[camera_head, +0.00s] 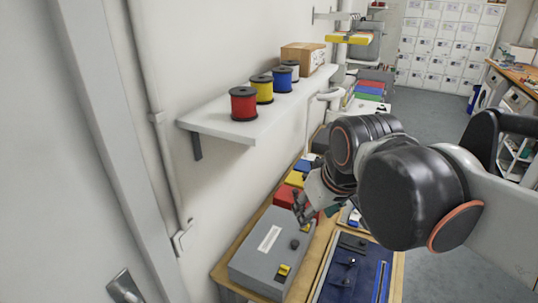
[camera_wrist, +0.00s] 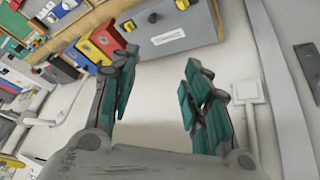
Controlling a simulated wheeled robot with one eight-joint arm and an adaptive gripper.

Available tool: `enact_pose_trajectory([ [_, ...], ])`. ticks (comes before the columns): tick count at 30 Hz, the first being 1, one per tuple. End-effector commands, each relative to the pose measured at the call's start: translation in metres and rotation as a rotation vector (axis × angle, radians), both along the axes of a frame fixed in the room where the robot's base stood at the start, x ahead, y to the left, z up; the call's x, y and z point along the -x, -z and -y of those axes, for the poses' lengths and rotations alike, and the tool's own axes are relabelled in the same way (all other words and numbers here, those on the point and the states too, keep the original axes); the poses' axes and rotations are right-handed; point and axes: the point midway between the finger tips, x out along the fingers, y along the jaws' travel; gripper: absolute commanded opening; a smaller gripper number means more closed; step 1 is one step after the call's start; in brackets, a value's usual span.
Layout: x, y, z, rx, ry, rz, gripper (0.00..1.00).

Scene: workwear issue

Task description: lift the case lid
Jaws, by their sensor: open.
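The grey case (camera_head: 262,262) sits on the wooden bench at the lower middle of the head view, its lid down. A white label, a dark knob (camera_head: 294,244) and a yellow latch (camera_head: 284,270) show on it. In the wrist view the case (camera_wrist: 185,35) is at the top, beyond the fingertips. My gripper (camera_head: 304,207) is near the case's far end in the head view. In the wrist view my gripper (camera_wrist: 160,68) is open, with its teal-padded fingers apart and nothing between them. Whether any finger touches the case cannot be told.
A wall shelf (camera_head: 235,123) with several coloured spools and a cardboard box is above the bench. Red and yellow bins (camera_head: 284,196) stand beyond the case. A blue-lined tray (camera_head: 352,275) with dark tools lies right of it. The floor at right is clear.

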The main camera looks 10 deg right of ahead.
Motion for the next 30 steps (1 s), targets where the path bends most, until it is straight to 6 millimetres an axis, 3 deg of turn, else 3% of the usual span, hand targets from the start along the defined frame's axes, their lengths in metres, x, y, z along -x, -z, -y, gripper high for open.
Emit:
enact_pose_trajectory([
  [1,0.007,0.022,0.0,-0.007,0.013,0.011,0.43],
  [6,0.031,0.081,0.0,-0.045,0.079,0.07,0.43],
  [12,0.049,0.128,0.001,-0.085,0.139,0.124,0.43],
  [16,0.053,0.137,0.001,-0.096,0.155,0.137,0.43],
  [23,0.05,0.131,0.001,-0.095,0.157,0.128,0.43],
  [30,0.015,0.111,0.004,-0.075,0.148,0.024,0.43],
])
